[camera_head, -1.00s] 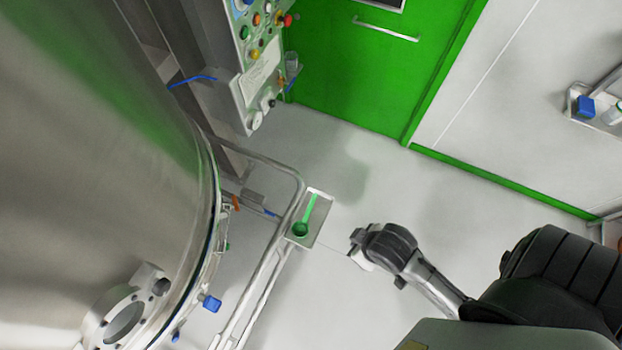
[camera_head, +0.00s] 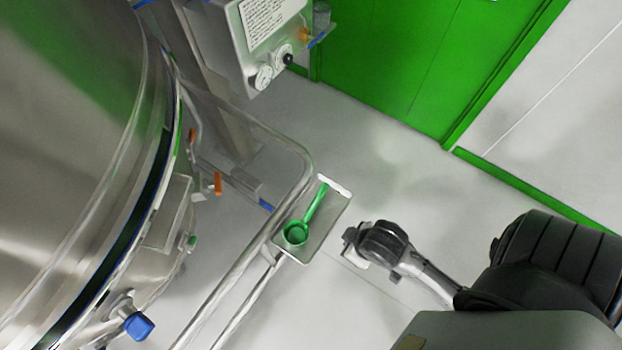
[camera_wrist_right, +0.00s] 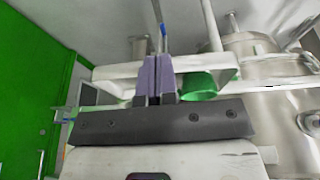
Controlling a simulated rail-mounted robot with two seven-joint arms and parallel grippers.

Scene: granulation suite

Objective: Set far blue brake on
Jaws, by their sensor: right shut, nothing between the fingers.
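A small blue lever end (camera_head: 266,206) shows low by the frame, partly covered by the tray and rail; I cannot tell for sure that it is the far brake. A blue knob (camera_head: 138,325) sits on the steel vessel's lower side. My right gripper (camera_head: 350,247) is to the right of the tray, apart from both blue parts. In the right wrist view its purple fingers (camera_wrist_right: 156,62) are shut with nothing between them. A thin blue piece (camera_wrist_right: 163,38) shows just beyond the fingertips there. My left gripper is out of view.
A bent steel rail (camera_head: 240,270) carries a tray (camera_head: 325,235) with a green scoop (camera_head: 297,233), between my right gripper and the frame. The big steel vessel (camera_head: 60,150) fills the left. A control panel (camera_head: 228,55) hangs above. Floor toward the green door (camera_head: 390,60) is clear.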

